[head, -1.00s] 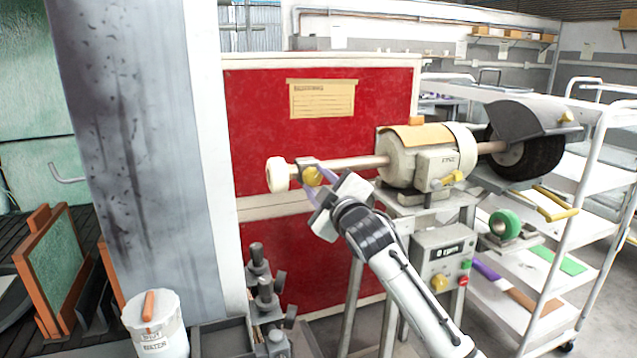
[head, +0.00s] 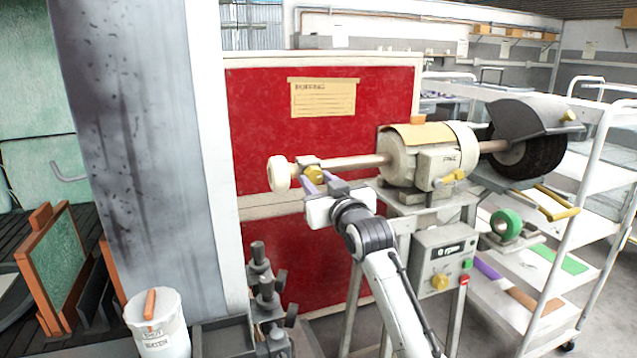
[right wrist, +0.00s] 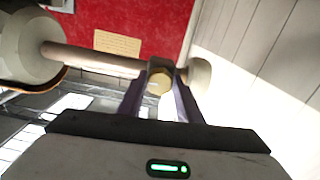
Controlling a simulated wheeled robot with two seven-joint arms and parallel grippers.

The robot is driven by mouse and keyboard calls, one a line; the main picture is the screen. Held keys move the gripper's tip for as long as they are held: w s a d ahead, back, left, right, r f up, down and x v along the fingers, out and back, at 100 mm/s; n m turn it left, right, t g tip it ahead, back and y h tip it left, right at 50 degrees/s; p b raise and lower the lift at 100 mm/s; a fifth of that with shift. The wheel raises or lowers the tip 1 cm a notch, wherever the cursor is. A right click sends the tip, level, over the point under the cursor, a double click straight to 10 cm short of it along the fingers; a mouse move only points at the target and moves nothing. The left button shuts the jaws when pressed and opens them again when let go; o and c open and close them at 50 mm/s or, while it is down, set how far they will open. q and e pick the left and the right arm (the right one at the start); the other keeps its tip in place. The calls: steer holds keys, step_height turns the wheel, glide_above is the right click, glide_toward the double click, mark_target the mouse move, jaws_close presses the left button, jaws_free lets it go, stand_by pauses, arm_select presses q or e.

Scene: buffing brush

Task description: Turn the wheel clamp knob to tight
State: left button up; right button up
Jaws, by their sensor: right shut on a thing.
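The yellow wheel clamp knob (head: 313,175) sits on the shaft just right of the pale buffing wheel (head: 279,174). My right gripper (head: 314,181) reaches up from below with its purple fingers on either side of the knob. In the right wrist view the fingers (right wrist: 160,88) are closed against the knob (right wrist: 158,82), near the end of the shaft (right wrist: 95,60). The pale wheel (right wrist: 199,75) is just to the right there. My left gripper is not in view.
The cream motor (head: 425,155) stands right of the knob, with a dark guarded wheel (head: 530,150) beyond. A control box (head: 443,262) is below the motor. A red panel (head: 270,120) stands behind the shaft. A white bucket (head: 160,330) is at lower left.

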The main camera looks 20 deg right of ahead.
steer(key=shift+m, duration=0.5)
steer(key=o, duration=1)
steer(key=shift+o, duration=0.2)
steer(key=s+b, duration=0.1)
steer(key=s, duration=0.9)
steer(key=shift+s, duration=0.15)
